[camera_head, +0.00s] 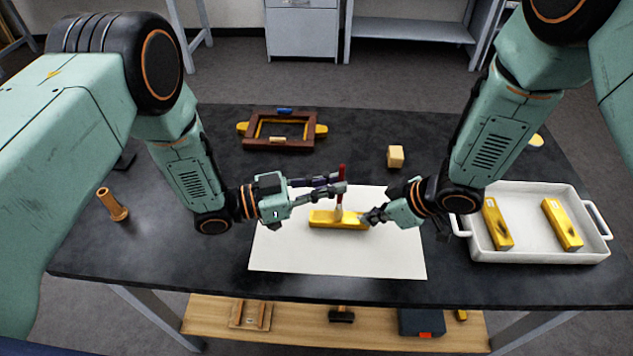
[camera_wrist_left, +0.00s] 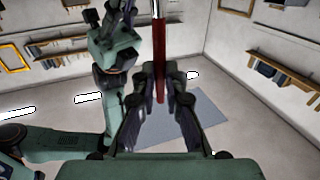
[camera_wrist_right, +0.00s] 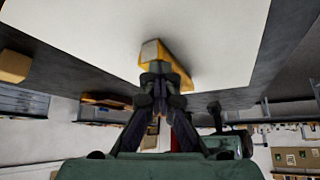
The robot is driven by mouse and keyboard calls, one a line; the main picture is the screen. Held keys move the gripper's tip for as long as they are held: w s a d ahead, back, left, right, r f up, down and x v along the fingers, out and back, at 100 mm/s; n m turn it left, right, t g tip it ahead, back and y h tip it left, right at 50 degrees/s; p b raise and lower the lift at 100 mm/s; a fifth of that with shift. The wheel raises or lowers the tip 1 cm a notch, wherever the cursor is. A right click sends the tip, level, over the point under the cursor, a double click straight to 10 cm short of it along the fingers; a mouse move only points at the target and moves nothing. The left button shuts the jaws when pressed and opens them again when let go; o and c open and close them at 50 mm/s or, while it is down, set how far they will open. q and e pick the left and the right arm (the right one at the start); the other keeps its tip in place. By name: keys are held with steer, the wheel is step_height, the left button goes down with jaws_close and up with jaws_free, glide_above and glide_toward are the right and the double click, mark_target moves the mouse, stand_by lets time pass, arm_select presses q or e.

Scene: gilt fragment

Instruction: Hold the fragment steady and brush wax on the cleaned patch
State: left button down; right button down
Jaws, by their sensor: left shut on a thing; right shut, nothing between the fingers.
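The gilt fragment (camera_head: 324,219), a yellow bar, lies on a white sheet (camera_head: 290,258) in the middle of the table. My left gripper (camera_head: 341,187) is shut on the red handle of a brush (camera_head: 342,172), held upright above the fragment's middle. The brush's lower end is at the fragment's top; I cannot tell whether it touches. The red handle (camera_wrist_left: 160,50) also shows in the left wrist view. My right gripper (camera_head: 371,215) is shut and empty at the fragment's right end, where the right wrist view shows its fingertips against or very near the fragment (camera_wrist_right: 172,65). The cleaned patch is not distinguishable.
A white tray (camera_head: 540,254) with two gilt pieces stands at right. A brown frame (camera_head: 276,145) with gilt pieces lies at the back left. A pale yellow block (camera_head: 395,156) sits behind the sheet, and a wooden handle-like object (camera_head: 112,205) at left. The table's front is clear.

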arm_select(q)
steer(key=shift+a, duration=2.9)
arm_select(e)
steer(key=shift+s+f, duration=0.15)
steer(key=shift+f, duration=0.05)
arm_select(q)
step_height(320, 180, up, 8)
steer(key=shift+d+r, duration=0.1)
arm_select(e)
steer(key=shift+w+r, duration=0.2)
steer(key=shift+r, duration=0.65)
step_height(320, 180, up, 5)
steer(key=shift+f, duration=0.2)
